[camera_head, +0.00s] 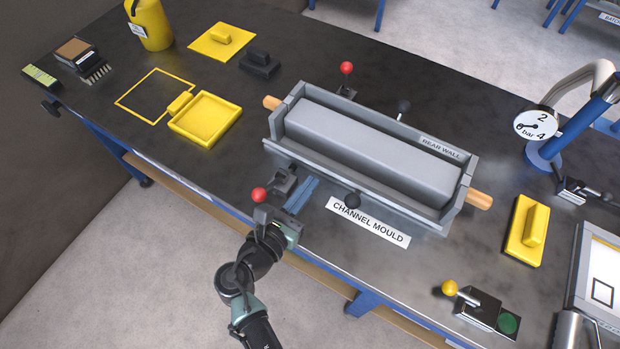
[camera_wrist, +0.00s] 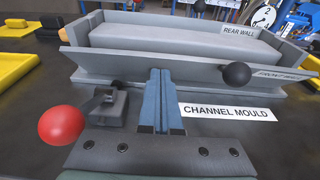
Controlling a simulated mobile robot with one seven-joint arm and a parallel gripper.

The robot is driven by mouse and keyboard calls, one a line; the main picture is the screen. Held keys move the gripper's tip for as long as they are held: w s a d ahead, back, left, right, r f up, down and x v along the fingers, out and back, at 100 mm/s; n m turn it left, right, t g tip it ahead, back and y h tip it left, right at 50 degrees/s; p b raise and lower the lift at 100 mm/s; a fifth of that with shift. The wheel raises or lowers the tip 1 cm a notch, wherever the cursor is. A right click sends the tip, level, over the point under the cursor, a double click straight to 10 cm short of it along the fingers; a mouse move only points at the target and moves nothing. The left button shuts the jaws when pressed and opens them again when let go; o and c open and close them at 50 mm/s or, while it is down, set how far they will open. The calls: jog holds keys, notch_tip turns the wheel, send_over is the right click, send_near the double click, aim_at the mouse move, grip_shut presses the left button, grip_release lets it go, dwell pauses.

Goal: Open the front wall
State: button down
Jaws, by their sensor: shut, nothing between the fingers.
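The channel mould stands on the dark bench with a long grey block inside. Its front wall (camera_head: 330,179) is the long grey plate on the near side, with a black ball knob (camera_head: 352,199). In the wrist view the front wall (camera_wrist: 180,70) seems to lean outward; I cannot tell how far. The knob (camera_wrist: 236,74) is right of my fingers there. A clamp with a red ball handle (camera_head: 259,195) sits left of my gripper, also in the wrist view (camera_wrist: 61,124). My gripper (camera_head: 312,182) is shut and empty, its blue fingertips (camera_wrist: 166,73) close before the front wall; contact is unclear.
The rear wall (camera_head: 440,148) has another red-ball clamp (camera_head: 346,69) and a black knob (camera_head: 404,106) behind it. A wooden handle (camera_head: 480,199) sticks out at the right end. A yellow tray (camera_head: 205,119) lies left. A yellow-knobbed lever (camera_head: 450,288) stands at front right.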

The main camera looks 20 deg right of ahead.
jog(key=shift+w+d+r, duration=0.3)
jog(key=shift+d, duration=0.05)
jog(key=shift+r, duration=0.15)
